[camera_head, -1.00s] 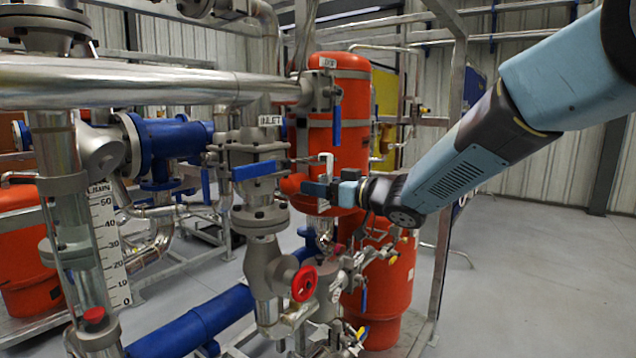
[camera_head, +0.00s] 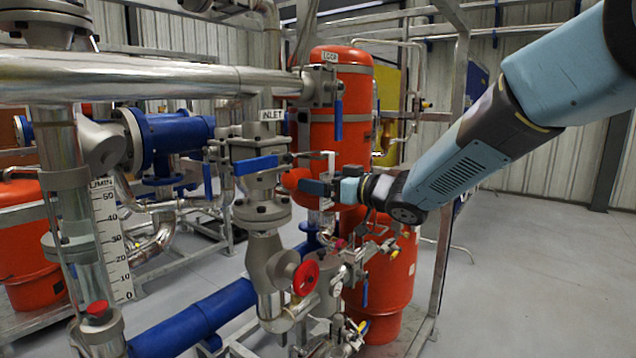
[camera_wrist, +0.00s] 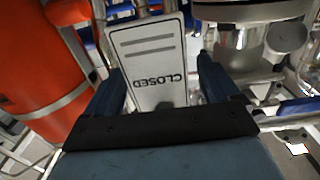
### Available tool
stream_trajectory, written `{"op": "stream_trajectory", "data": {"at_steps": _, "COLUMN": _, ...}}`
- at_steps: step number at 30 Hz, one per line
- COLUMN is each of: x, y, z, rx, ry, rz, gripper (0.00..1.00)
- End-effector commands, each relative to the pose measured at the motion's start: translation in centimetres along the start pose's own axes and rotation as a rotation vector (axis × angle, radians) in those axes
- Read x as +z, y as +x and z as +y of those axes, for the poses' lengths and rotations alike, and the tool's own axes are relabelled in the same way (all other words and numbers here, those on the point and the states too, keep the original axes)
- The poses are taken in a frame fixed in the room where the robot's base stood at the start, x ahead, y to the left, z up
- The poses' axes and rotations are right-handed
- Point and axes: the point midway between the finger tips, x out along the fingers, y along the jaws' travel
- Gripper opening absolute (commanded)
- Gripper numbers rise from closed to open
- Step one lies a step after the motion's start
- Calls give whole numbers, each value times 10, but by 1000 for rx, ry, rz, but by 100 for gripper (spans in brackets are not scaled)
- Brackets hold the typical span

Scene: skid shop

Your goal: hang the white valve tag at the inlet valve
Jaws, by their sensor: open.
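The inlet valve (camera_head: 262,190) is a grey flanged valve with a blue lever (camera_head: 255,163), under a white INLET label (camera_head: 271,115) at the centre of the head view. My gripper (camera_head: 312,187) is just right of it, pointing left. In the wrist view my gripper (camera_wrist: 163,70) has its two dark blue fingers apart. A white tag (camera_wrist: 150,48) reading CLOSED, upside down, shows between and beyond the fingers, with gaps on both sides. A thin white piece (camera_head: 331,160) rises by the fingers in the head view. How the tag is supported is unclear.
An orange vessel (camera_head: 350,120) stands behind my gripper. A red handwheel (camera_head: 305,278) and small pipework lie below. A large steel pipe (camera_head: 140,78) crosses above left. A metal frame post (camera_head: 448,190) stands right of the vessel. Open floor (camera_head: 530,270) lies at right.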

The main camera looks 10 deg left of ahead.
Motion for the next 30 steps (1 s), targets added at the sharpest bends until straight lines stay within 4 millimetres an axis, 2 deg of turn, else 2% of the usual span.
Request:
{"op": "stream_trajectory", "data": {"at_steps": 5, "x": 0, "y": -11, "z": 1, "rx": 1, "ry": 0, "rz": 1, "gripper": 89}}
{"op": "stream_trajectory", "data": {"at_steps": 8, "x": 0, "y": -26, "z": 2, "rx": 3, "ry": -1, "rz": 0, "gripper": 89}}
{"op": "stream_trajectory", "data": {"at_steps": 21, "x": 1, "y": -109, "z": 3, "rx": 2, "ry": 0, "rz": 0, "gripper": 89}}
{"op": "stream_trajectory", "data": {"at_steps": 25, "x": 1, "y": -125, "z": 4, "rx": 2, "ry": 0, "rz": 0, "gripper": 89}}
{"op": "stream_trajectory", "data": {"at_steps": 30, "x": 1, "y": -136, "z": 5, "rx": 7, "ry": -1, "rz": 0, "gripper": 89}}
